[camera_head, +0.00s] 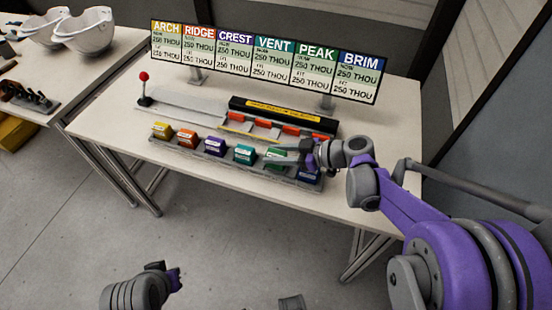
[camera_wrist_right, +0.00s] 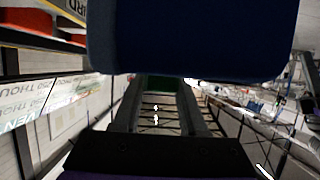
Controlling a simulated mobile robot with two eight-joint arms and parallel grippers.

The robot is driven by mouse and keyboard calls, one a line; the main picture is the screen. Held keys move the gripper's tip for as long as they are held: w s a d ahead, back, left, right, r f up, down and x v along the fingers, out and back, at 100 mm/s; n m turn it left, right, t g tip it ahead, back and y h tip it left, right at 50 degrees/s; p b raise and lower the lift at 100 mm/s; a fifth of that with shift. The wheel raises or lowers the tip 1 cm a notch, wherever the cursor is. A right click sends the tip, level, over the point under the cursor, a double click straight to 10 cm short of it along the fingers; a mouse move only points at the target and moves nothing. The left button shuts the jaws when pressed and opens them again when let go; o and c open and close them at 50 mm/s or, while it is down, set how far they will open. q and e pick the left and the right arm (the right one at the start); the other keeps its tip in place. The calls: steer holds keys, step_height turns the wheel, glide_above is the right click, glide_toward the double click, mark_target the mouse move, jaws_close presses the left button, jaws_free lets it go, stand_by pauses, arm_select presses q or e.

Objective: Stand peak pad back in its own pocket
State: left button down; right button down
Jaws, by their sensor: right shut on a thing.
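The green peak pad (camera_head: 276,159) is at the rack (camera_head: 229,165), between the teal pad and the blue pad. My right gripper (camera_head: 284,156) reaches in from the right and is shut on it. In the right wrist view the green pad (camera_wrist_right: 164,84) shows between the fingertips, partly hidden by a large dark blue block. I cannot tell whether the pad's lower edge is in its pocket or just above it. My left gripper (camera_head: 172,277) hangs low at the bottom left, away from the table; its opening is unclear.
Yellow (camera_head: 161,130), orange (camera_head: 187,137), purple (camera_head: 215,146), teal (camera_head: 244,154) and blue (camera_head: 309,176) pads stand in the rack. Behind it are a black-topped fixture (camera_head: 283,113), a red-knobbed lever (camera_head: 144,88) and a labelled sign board (camera_head: 262,62). The table's left front is clear.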

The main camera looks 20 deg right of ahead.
steer(key=shift+f, duration=0.95)
steer(key=c, duration=0.9)
jaws_free()
steer(key=shift+f, duration=0.2)
steer(key=o, duration=0.5)
steer(key=shift+c, duration=0.2)
steer(key=shift+r, duration=0.25)
steer(key=p+v, duration=0.1)
steer(key=v, duration=1.1)
steer(key=shift+f, duration=0.1)
steer(key=shift+s, duration=0.1)
